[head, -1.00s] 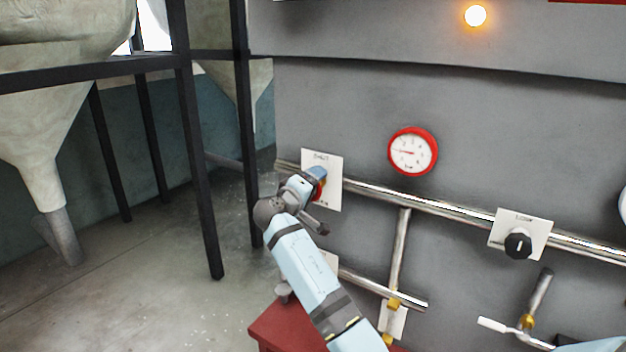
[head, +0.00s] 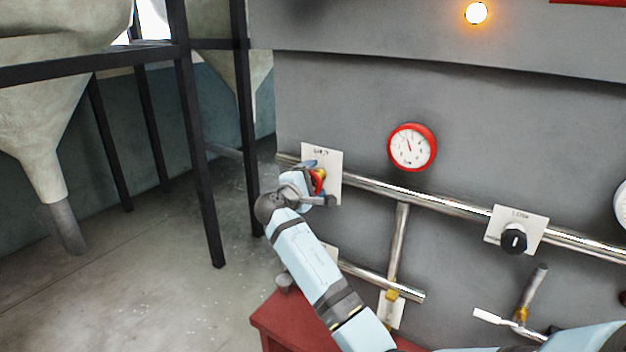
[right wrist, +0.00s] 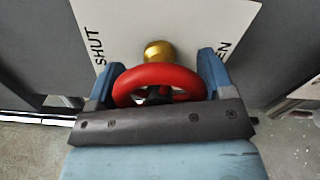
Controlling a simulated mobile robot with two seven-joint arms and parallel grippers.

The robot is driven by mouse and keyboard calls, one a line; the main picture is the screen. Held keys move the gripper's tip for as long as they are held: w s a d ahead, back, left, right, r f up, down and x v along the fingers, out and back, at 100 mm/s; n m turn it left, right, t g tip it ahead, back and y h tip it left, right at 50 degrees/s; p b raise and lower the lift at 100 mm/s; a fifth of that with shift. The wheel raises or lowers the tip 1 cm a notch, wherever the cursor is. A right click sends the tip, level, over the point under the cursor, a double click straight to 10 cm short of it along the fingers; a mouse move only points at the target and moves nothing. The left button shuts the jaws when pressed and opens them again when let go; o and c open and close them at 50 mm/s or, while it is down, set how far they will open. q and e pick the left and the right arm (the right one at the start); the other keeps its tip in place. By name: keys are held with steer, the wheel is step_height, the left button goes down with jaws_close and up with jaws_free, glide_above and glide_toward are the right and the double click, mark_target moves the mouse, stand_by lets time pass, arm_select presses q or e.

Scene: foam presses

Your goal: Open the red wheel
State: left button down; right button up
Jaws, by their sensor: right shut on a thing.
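The red wheel (right wrist: 158,74) sits in front of a white plate (right wrist: 200,28) marked SHUT on the left and, partly hidden, a word ending in EN on the right. A brass hub shows behind the wheel. My right gripper (right wrist: 160,80) has one blue finger on each side of the wheel and is shut on it. In the head view the red wheel (head: 319,181) shows only partly behind my right gripper (head: 316,178), at the left end of a steel pipe. My left gripper is not in view.
A red-rimmed gauge (head: 410,147) hangs on the grey wall, its needle pointing up and slightly left. A black knob (head: 514,241), a white-handled lever (head: 490,317) and pipes lie to the right. A red block (head: 285,320) stands below. Black posts and hoppers stand left.

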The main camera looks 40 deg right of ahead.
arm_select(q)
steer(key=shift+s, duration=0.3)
arm_select(e)
steer(key=o, duration=0.9)
steer(key=shift+a, duration=0.1)
arm_select(q)
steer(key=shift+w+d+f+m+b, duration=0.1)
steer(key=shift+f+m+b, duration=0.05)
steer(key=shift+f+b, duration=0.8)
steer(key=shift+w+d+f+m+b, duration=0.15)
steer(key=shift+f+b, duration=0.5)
steer(key=shift+b, duration=0.45)
arm_select(e)
steer(key=shift+v, duration=6.85)
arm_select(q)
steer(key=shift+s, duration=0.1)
